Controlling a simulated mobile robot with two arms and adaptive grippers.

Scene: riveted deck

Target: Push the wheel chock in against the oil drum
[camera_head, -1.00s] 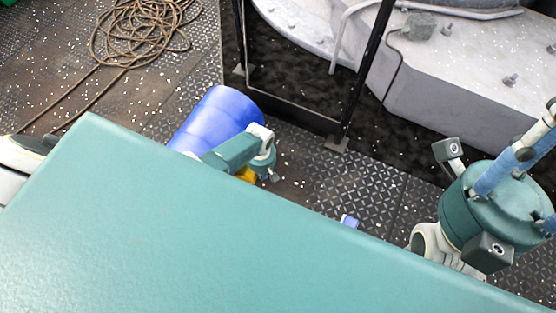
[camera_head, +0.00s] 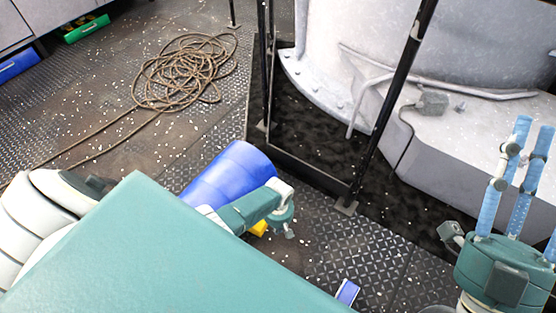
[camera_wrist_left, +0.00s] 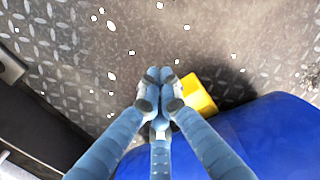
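The blue oil drum (camera_head: 226,176) appears to lie on its side on the deck in the head view. It fills the lower right of the left wrist view (camera_wrist_left: 270,135). The yellow wheel chock (camera_head: 259,228) is partly hidden behind my left arm. In the left wrist view the chock (camera_wrist_left: 196,95) lies beside the drum's edge; I cannot tell if they touch. My left gripper (camera_head: 289,234) points down at the chock; its closed fingertips (camera_wrist_left: 161,84) are just beside the chock, holding nothing visible. My right gripper (camera_head: 534,128) has its blue fingers up, apart and empty.
A black rail frame (camera_head: 310,172) stands on the deck behind the drum, with a grey machine base (camera_head: 470,155) beyond. A coiled rope (camera_head: 185,72) lies at the upper left. A small blue object (camera_head: 347,291) shows at the bottom.

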